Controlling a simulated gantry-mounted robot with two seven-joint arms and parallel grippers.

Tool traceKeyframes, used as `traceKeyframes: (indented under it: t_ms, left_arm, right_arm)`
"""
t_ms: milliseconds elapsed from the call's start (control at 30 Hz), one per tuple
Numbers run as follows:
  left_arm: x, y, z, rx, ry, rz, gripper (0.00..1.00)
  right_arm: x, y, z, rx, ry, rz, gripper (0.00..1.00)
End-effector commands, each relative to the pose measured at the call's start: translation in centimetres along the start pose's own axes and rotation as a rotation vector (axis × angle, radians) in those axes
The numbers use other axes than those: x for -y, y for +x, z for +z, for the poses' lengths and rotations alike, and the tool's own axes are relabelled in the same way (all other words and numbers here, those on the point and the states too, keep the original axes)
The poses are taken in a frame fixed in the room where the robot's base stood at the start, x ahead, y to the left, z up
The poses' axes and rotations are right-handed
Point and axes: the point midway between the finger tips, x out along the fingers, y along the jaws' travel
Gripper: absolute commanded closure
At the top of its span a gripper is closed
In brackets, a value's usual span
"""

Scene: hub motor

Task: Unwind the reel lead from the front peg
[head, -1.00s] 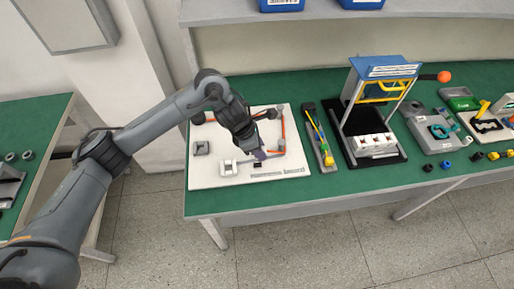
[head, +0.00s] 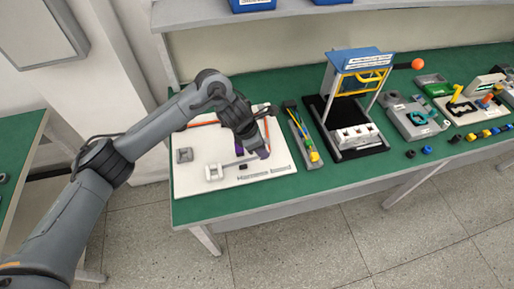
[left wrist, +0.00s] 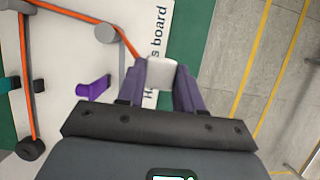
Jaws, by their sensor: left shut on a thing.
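The orange lead (head: 267,127) runs around pegs on the white harness board (head: 202,185). In the left wrist view, the lead (left wrist: 27,80) passes by a black round peg (left wrist: 30,149) at left and a grey peg (left wrist: 108,33) near the board's lettering. Its end reaches a light grey block (left wrist: 161,74). My left gripper (head: 263,153) is shut on this block near the board's front right; its purple fingers (left wrist: 161,88) flank the block in the wrist view. The arm hides part of the lead and some pegs in the head view. My right gripper is out of view.
A white fixture (head: 214,172) and a grey square block (head: 184,156) stand on the board, with a purple clip (left wrist: 93,88) near the gripper. Right of the board are a tool tray (head: 305,140) and a blue-topped stand (head: 358,62). The table's front edge is close.

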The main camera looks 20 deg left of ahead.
Motion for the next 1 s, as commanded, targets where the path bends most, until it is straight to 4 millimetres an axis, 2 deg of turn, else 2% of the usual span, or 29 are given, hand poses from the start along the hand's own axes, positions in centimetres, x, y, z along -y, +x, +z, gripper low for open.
traceKeyframes:
  t_ms: [300,500,1000]
  left_arm:
    - [-0.2,1.7,3.8,0.001,0.002,0.001,0.95]
    - [-0.4,2.4,5.7,0.001,0.0,0.001,0.95]
    - [-0.5,2.6,6.3,0.0,0.001,0.001,0.95]
  right_arm:
    - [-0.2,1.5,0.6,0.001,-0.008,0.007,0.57]
    - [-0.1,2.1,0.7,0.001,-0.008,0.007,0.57]
    - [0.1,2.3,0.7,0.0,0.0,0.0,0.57]
